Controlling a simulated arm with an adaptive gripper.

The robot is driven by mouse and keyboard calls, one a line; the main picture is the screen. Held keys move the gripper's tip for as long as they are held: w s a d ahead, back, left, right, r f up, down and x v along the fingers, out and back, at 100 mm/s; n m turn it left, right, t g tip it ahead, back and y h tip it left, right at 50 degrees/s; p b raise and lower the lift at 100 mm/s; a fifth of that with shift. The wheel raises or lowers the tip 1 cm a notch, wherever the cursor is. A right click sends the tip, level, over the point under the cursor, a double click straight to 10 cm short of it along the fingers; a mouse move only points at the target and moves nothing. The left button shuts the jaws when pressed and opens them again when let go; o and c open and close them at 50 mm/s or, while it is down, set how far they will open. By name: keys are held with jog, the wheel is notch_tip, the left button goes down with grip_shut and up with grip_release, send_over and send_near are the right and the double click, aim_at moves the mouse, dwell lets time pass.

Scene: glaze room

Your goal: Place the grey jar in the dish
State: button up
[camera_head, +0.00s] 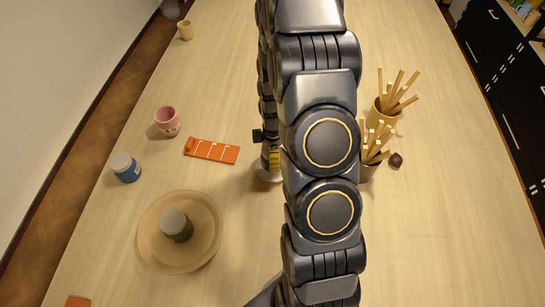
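The round, pale tan dish (202,250) lies at the lower left. A dark olive-green jar (177,228) with a greyish lid stands inside it, near the middle. My gripper (268,164) points down over the table right of the orange palette.
A blue jar (126,170) with a white lid, a pink cup (168,122) and an orange palette (213,150) stand above the dish. A tan cup (185,31) is far left.

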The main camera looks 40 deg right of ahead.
jog(key=shift+f, duration=0.9)
jog(key=shift+f, duration=0.45)
jog(key=o, duration=1.2)
jog(key=shift+c, duration=0.2)
